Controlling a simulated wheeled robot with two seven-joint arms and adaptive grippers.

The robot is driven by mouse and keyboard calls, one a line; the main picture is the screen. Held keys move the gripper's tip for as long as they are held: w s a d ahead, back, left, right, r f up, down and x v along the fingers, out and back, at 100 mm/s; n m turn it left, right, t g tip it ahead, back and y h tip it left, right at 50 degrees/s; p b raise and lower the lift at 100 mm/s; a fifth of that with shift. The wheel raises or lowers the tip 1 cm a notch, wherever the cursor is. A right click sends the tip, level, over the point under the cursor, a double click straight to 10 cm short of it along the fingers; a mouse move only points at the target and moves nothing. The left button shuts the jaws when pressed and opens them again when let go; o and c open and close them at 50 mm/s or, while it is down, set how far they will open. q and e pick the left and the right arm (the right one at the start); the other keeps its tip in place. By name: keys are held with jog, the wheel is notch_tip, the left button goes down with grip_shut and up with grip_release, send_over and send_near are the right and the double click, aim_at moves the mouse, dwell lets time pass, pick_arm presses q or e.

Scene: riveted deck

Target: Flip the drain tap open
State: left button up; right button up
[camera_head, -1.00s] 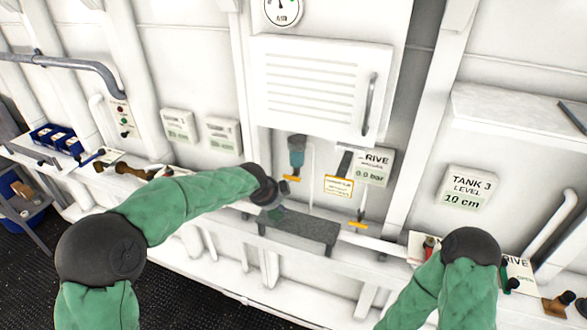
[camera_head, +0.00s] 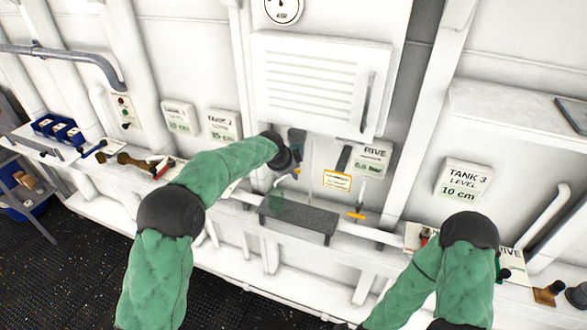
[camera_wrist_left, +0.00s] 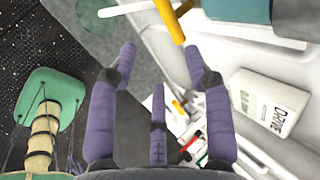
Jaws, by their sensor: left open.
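A yellow lever (camera_wrist_left: 172,22) lies near a pale pipe at the top of the left wrist view. In the head view a small bit of yellow lever (camera_head: 296,172) shows under the dark teal cylinder (camera_head: 297,140), mostly hidden by my left wrist. My left gripper (camera_wrist_left: 160,52) has purple fingers spread apart. The lever is beyond the gap between the fingertips and nothing is held. In the head view the left hand is mostly behind my wrist. My right arm shows at the right, but its fingers are out of frame.
A second yellow lever (camera_head: 356,216) is to the right, under a yellow-edged tag (camera_head: 337,180). A grey tray-like shelf (camera_head: 300,216) juts out below the cylinder. A louvred white cabinet (camera_head: 310,85) hangs above. The "DRIVE" sign (camera_wrist_left: 268,103) stands right of the fingers.

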pick_arm(q)
jog(key=w+d+f+p, duration=0.1)
jog(key=w+f, duration=0.3)
jog(key=shift+w+d+p, duration=0.2)
jog(key=shift+w+p, duration=0.05)
jog(key=shift+p, duration=0.05)
grip_shut()
